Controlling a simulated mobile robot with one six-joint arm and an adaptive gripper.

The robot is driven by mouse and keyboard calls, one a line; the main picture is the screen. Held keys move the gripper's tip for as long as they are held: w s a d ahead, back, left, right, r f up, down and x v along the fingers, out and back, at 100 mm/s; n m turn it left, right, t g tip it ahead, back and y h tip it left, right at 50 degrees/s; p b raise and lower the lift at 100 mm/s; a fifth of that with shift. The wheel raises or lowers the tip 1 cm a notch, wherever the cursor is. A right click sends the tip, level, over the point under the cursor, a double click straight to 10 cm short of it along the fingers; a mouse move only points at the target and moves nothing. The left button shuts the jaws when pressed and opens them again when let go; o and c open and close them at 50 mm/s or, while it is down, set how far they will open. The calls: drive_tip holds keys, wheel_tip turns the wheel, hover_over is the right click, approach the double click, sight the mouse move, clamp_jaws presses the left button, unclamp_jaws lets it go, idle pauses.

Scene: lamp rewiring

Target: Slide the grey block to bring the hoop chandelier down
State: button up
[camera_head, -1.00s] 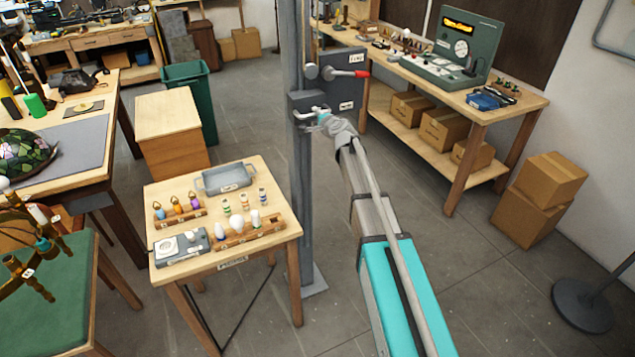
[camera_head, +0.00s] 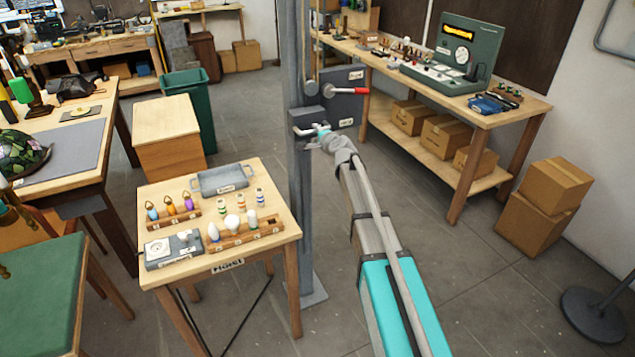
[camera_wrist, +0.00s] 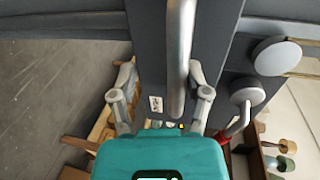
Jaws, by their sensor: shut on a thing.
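The grey block (camera_head: 306,117) sits on the front of the tall grey post, with a pale bar handle (camera_head: 305,131) across it. My gripper (camera_head: 318,136) is at that handle, shut on it. In the wrist view the handle (camera_wrist: 180,60) runs between the fingers of my gripper (camera_wrist: 160,78), and the grey block fills much of the picture behind. The exact finger contact is hard to see.
A small wooden table (camera_head: 160,282) with bulbs, sleeves and a grey tray (camera_head: 222,181) stands left of the post. A dark panel with a red-tipped lever (camera_head: 350,91) is right of it. A workbench (camera_head: 520,112) and cardboard boxes (camera_head: 545,200) are at right. Grey floor lies between.

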drive_tip(key=shift+f+b, duration=7.7)
drive_tip(key=shift+f, duration=0.35)
drive_tip(key=p+v, duration=0.3)
drive_tip(key=v, duration=1)
drive_tip(key=w+a+f+n+g+y+b, duration=0.2)
drive_tip(key=w+a+f+n+y+b, duration=0.1)
drive_tip(key=w, duration=0.7)
drive_tip(key=shift+a+g+y, duration=0.4)
drive_tip(key=shift+a+y, duration=0.35)
drive_tip(key=shift+y, duration=0.05)
drive_tip(key=shift+w, duration=0.1)
drive_tip(key=s+d+r+p, duration=0.1)
drive_tip(key=s+d, duration=0.1)
drive_tip(key=s, duration=0.5)
drive_tip(key=s+d+r+p, duration=0.2)
drive_tip(key=s+d, duration=0.1)
drive_tip(key=s, duration=0.4)
drive_tip(key=shift+s+d+r, duration=0.15)
drive_tip(key=shift+s+d, duration=0.1)
drive_tip(key=shift+s, duration=0.05)
